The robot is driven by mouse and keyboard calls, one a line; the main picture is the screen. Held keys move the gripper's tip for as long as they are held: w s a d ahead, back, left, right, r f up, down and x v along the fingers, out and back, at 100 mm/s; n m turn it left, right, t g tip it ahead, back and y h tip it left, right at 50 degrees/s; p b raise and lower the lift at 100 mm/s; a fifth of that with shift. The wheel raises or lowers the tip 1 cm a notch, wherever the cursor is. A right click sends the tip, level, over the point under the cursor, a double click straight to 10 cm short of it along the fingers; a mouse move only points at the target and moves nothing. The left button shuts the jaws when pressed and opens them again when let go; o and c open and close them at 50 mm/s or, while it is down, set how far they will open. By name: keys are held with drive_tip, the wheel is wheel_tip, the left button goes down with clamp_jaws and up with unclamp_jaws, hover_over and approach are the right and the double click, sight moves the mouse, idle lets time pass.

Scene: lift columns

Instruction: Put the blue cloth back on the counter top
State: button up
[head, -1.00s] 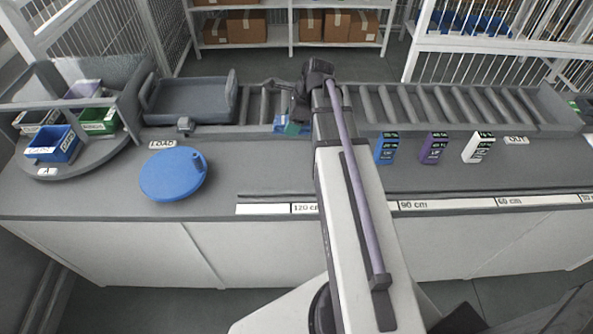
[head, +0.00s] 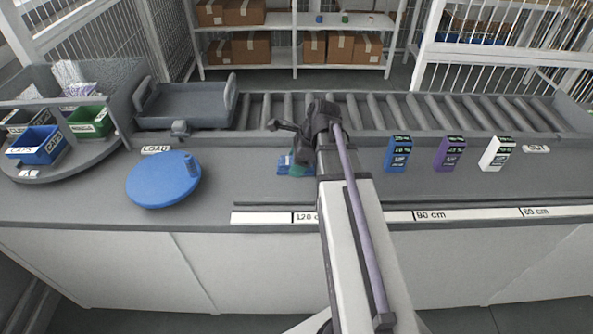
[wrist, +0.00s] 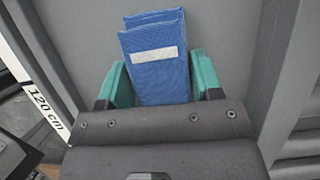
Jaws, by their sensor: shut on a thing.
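The folded blue cloth (wrist: 158,75) with a white label sits between the teal fingertips of my gripper (wrist: 155,85) in the wrist view. My gripper is shut on it. In the head view my gripper (head: 297,168) shows low over the grey counter top (head: 240,188), in front of the roller conveyor. The cloth (head: 284,168) is small there and partly hidden by my gripper and arm. I cannot tell whether it touches the counter.
A round blue disc (head: 163,180) lies to the left by the LOAD label. Blue, purple and white boxes (head: 450,153) stand to the right. A turntable with bins (head: 38,146) is at far left. The conveyor (head: 420,112) runs behind. Counter between disc and gripper is clear.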

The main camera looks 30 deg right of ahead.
drive_tip(key=shift+r, duration=0.1)
drive_tip(key=o, duration=0.8)
drive_tip(key=shift+s+f, duration=0.1)
drive_tip(key=shift+f, duration=0.1)
drive_tip(key=shift+o, duration=0.2)
drive_tip(key=p+v, duration=1.2)
drive_tip(key=v, duration=0.1)
drive_tip(key=s+a+f+n+g+h, duration=0.1)
drive_tip(key=s+a+n+h, duration=0.1)
drive_tip(key=a+n, duration=0.8)
drive_tip(key=s+a+n+g+h, duration=0.1)
drive_tip(key=s+a+n+h, duration=0.1)
drive_tip(key=a+n, duration=0.7)
drive_tip(key=n, duration=0.4)
drive_tip(key=shift+s+a+f+n+b, duration=0.3)
drive_tip(key=shift+s+a+f+n, duration=0.1)
